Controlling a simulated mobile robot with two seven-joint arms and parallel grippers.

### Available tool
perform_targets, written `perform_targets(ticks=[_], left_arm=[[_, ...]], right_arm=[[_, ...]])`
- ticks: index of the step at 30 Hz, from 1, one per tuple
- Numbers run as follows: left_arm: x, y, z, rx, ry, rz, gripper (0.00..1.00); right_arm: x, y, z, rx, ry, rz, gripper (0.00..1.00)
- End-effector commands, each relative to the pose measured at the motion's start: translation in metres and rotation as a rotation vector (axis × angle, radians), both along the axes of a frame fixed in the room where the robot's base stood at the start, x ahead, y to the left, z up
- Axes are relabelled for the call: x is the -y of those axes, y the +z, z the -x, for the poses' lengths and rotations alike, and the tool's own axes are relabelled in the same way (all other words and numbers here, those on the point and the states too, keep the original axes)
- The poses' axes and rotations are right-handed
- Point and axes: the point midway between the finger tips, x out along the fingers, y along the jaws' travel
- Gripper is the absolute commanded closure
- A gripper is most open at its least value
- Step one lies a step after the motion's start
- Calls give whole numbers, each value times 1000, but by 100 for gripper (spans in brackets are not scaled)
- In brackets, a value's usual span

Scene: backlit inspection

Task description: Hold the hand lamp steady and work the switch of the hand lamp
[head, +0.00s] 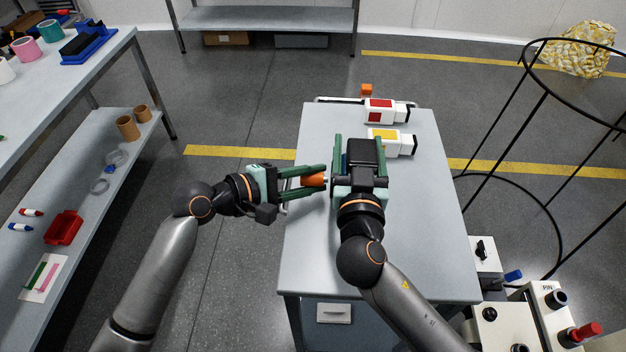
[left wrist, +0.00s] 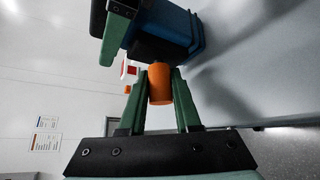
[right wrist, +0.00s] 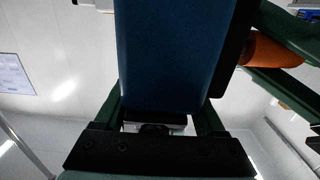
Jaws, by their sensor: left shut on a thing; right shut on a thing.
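The hand lamp shows as a blue body with dark edges, best seen in the right wrist view (right wrist: 160,55) and at the top of the left wrist view (left wrist: 181,22). My right gripper (head: 360,143) is shut on this blue body over the grey table. Its wrist hides most of the lamp from the head. An orange cylindrical part (left wrist: 160,84) sits beside the body's dark edge. My left gripper (head: 318,180) is shut on that orange part from the left. I cannot tell how the orange part joins the body, or the state of the switch.
The grey table (head: 300,245) is clear near its front. A white container with a red patch (head: 380,110) and one with a yellow patch (head: 388,140) lie behind my right gripper. A shelf unit (head: 85,165) stands left. A black wire frame (head: 548,95) stands right.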

Motion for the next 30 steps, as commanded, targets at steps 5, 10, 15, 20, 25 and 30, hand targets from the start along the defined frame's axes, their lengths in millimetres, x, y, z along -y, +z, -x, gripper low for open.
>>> perform_targets(ticks=[5, 10, 15, 20, 25, 30], left_arm=[[1, 9, 0, 7, -2, -157, 100], [3, 14, 0, 6, 0, -289, 100], [4, 18, 0, 4, 1, -392, 100], [5, 20, 0, 3, 2, -457, 100], [5, 21, 0, 1, 3, -495, 100], [5, 21, 0, 2, 4, -507, 100]], right_arm=[[0, -8, 1, -18, 0, 4, 94], [0, -8, 1, -18, 0, 4, 94], [0, -8, 1, -18, 1, 4, 94], [0, -8, 1, -18, 1, 4, 94], [-1, -8, 1, -18, 1, 4, 94], [-1, -8, 1, -18, 1, 5, 94]])
